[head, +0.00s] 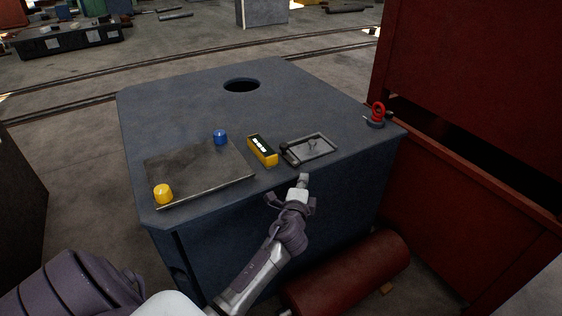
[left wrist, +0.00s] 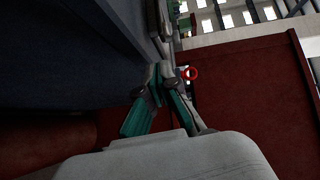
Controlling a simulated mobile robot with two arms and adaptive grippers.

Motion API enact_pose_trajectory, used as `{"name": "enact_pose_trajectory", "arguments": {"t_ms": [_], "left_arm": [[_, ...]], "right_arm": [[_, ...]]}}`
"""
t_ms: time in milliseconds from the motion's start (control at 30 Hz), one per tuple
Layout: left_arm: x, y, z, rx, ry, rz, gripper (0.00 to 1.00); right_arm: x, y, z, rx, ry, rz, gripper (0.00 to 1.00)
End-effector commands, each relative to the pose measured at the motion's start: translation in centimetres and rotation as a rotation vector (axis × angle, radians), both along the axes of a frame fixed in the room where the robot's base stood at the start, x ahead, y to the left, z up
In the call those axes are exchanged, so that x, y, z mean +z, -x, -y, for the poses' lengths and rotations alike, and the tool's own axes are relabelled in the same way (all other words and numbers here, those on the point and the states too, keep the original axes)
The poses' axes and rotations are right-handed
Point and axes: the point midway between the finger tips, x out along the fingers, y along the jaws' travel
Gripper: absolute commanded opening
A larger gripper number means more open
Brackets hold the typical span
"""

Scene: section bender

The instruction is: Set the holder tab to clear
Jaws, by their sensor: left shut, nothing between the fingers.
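A shallow rectangular frame (head: 318,148) lies near the front edge of the blue-grey machine top, with a dark round knob (head: 284,147) at its left end and a small raised piece inside it. I cannot tell for sure which part is the holder tab. My left gripper (head: 303,181) is shut and empty, in front of the machine's front edge and just below the frame, apart from it in the picture. In the left wrist view its fingers (left wrist: 161,62) point up alongside the machine's dark side. My right gripper is not in view.
A yellow box (head: 262,150) stands left of the frame. A dark plate (head: 200,172) bears a yellow knob (head: 163,194) and a blue knob (head: 220,137). A red ring (head: 378,112) stands at the right corner, beside a tall red structure (head: 470,90). A red cylinder (head: 345,275) lies below.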

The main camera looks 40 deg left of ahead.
Motion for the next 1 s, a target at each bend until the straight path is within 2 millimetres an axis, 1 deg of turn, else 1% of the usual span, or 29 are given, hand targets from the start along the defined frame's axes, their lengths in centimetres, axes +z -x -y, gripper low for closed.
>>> {"name": "enact_pose_trajectory", "arguments": {"t_ms": [33, 100, 167, 267, 367, 467, 600, 767, 800, 833, 1000], "left_arm": [[1.4, -0.1, -0.4, 0.011, -0.036, 0.033, 0.0], [3.1, -0.2, -0.7, 0.023, -0.067, 0.057, 0.0], [3.8, -0.4, -0.9, 0.028, -0.08, 0.065, 0.0], [3.9, -1.3, -1.3, 0.029, -0.083, 0.066, 0.0], [4.0, -2.7, -2.1, 0.03, -0.082, 0.067, 0.0], [3.9, -4.6, -3.0, 0.028, -0.081, 0.066, 0.0], [3.8, -7.1, -4.2, 0.028, -0.079, 0.065, 0.0], [3.7, -9.5, -5.4, 0.028, -0.079, 0.065, 0.0], [3.8, -8.7, -5.9, 0.029, -0.079, 0.061, 0.0], [3.8, -8.3, -6.2, 0.028, -0.079, 0.061, 0.0], [3.8, -6.9, -7.4, 0.027, -0.078, 0.063, 0.0]], "right_arm": [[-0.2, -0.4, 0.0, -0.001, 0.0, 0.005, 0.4], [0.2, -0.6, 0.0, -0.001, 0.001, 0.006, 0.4], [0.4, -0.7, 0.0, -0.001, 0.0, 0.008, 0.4], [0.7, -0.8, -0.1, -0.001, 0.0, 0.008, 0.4], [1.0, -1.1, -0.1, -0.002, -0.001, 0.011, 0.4], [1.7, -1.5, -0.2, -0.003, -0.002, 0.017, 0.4], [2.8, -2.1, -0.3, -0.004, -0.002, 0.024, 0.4], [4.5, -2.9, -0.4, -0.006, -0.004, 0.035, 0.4], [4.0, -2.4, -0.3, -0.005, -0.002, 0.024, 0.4], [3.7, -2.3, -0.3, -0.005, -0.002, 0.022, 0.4], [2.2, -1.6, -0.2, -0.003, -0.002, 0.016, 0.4]]}}
